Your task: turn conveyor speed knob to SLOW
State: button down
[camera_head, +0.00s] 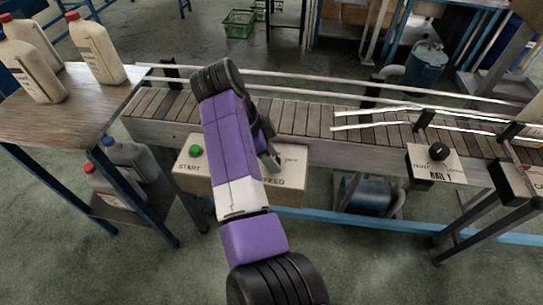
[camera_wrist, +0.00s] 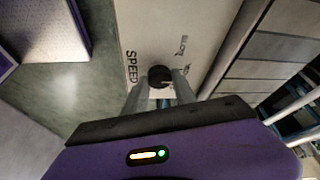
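The black speed knob (camera_wrist: 160,76) sits on the pale panel marked SPEED, with small lettering beside it that I cannot read surely. My gripper (camera_wrist: 160,88) has its two grey fingers apart, one on each side of the knob, close to it. I cannot tell whether they touch it. In the head view my gripper (camera_head: 271,160) reaches down at the control box (camera_head: 290,198) on the conveyor's near side, and my arm hides the knob there.
A green START button (camera_head: 196,151) is on the same box, left of my arm. The conveyor (camera_head: 300,122) runs behind it. A rail knob (camera_head: 438,152) stands on a separate box at right. A table (camera_head: 75,110) with white bottles (camera_head: 97,48) is at left.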

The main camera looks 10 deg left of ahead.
jog(key=shift+r+p, duration=0.1)
jog(key=shift+p, duration=0.3)
jog(key=n+p, duration=0.2)
jog(key=n+t+p, duration=0.1)
jog(key=p, duration=0.1)
jog(key=shift+s+d+r+n+y, duration=0.1)
jog(key=shift+s+r+n+y, duration=0.1)
jog(key=shift+n+y, duration=0.15)
jog(key=n+t+y+p, duration=0.1)
jog(key=n+p, duration=0.2)
jog(key=shift+n, duration=0.25)
jog(key=shift+f+n+t+y+p, duration=0.2)
jog(key=shift+n+t+y+p, duration=0.25)
jog(key=shift+n+p, duration=0.6)
jog(key=shift+n, duration=0.45)
jog(key=c, duration=1)
grip_release()
jog(key=shift+c, duration=0.2)
jog(key=b+v, duration=0.1)
jog(key=v, duration=0.6)
jog(key=shift+s+r, duration=0.2)
jog(key=shift+r, duration=0.1)
